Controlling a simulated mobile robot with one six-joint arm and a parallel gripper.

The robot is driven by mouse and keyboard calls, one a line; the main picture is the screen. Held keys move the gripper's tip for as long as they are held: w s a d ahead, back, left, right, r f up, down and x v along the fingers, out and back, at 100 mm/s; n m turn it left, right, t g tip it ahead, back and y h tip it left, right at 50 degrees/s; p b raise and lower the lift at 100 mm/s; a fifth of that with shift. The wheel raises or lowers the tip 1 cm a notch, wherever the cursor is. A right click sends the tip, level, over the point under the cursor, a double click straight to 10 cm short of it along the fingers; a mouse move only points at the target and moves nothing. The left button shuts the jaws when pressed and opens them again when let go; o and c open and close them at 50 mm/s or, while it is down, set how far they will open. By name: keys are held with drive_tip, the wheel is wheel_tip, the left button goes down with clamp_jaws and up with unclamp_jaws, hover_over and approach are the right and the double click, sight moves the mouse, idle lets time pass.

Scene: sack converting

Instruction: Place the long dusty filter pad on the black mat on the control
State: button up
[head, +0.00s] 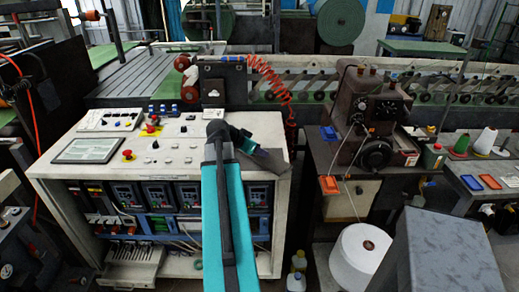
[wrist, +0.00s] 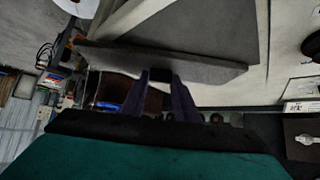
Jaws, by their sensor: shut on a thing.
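The long grey filter pad (wrist: 205,68) lies crosswise in the wrist view, with its narrow edge toward the camera. My gripper (wrist: 160,78) is shut on it near its middle. The dark grey mat (wrist: 225,35) shows just beyond the pad, on the pale control top. The pad overlaps the mat's near side in that view; I cannot tell whether they touch. In the head view my gripper (head: 250,147) is over the right end of the control top. A dark grey shape there (head: 274,163) reaches the cabinet's right edge; pad and mat cannot be told apart in it.
The control top (head: 190,130) carries buttons, a red stop knob (head: 128,155) and a flat panel (head: 88,150) to the left. A red coiled cable (head: 270,80) hangs behind. A brown machine (head: 370,120) stands right, across a gap, with a white roll (head: 350,262) below.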

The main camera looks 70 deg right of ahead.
drive_tip(key=shift+f, duration=0.2)
drive_tip(key=o, duration=1.1)
drive_tip(key=shift+c, duration=0.2)
drive_tip(key=shift+r, duration=0.2)
drive_tip(key=shift+a+r, duration=0.1)
drive_tip(key=b+v, duration=0.2)
drive_tip(key=v, duration=0.9)
drive_tip(key=shift+a+r, duration=0.25)
